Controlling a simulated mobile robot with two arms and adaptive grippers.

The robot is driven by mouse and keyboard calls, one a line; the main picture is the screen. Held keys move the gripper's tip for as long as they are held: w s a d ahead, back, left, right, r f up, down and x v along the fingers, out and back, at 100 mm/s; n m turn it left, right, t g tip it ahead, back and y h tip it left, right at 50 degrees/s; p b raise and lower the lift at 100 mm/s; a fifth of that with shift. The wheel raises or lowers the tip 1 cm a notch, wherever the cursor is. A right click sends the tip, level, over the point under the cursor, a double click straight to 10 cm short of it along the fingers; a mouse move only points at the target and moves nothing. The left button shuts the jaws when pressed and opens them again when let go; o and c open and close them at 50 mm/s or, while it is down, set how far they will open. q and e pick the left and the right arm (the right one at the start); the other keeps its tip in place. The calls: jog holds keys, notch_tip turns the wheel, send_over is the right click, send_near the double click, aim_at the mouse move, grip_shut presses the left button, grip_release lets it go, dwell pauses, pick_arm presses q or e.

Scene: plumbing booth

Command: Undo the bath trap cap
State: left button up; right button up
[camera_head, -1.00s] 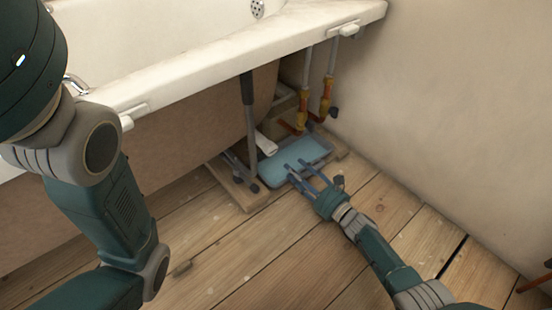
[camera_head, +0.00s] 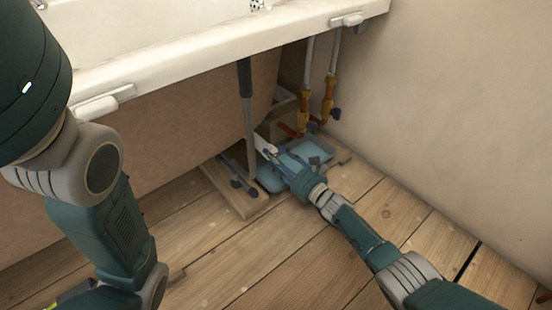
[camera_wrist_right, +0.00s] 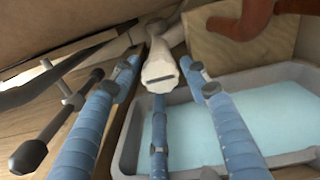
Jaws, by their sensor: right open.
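The bath trap cap (camera_wrist_right: 160,74) is a white, ribbed round end with a dark slot, on a white pipe under the bath in the right wrist view. In the head view the white trap (camera_head: 264,144) shows only as a small piece beyond my fingers. My right gripper (camera_head: 277,156) is open, with its blue fingers pointing at the trap. In the right wrist view the open fingers (camera_wrist_right: 160,88) lie left, right and below the cap. Whether any finger touches it I cannot tell. My left arm shows at the left, but its gripper is out of view.
A shallow tray (camera_head: 272,187) with a pale blue surface inside lies under my right gripper. A dark bath leg (camera_head: 247,100) stands left of it on a wooden board. Copper pipes with valves (camera_head: 328,103) rise at the right near the wall. The floorboards in front are clear.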

jog(key=c, duration=0.9)
jog(key=shift+r+n, duration=0.1)
jog(key=shift+n, duration=0.2)
jog(key=n, duration=0.5)
jog(key=o, duration=0.9)
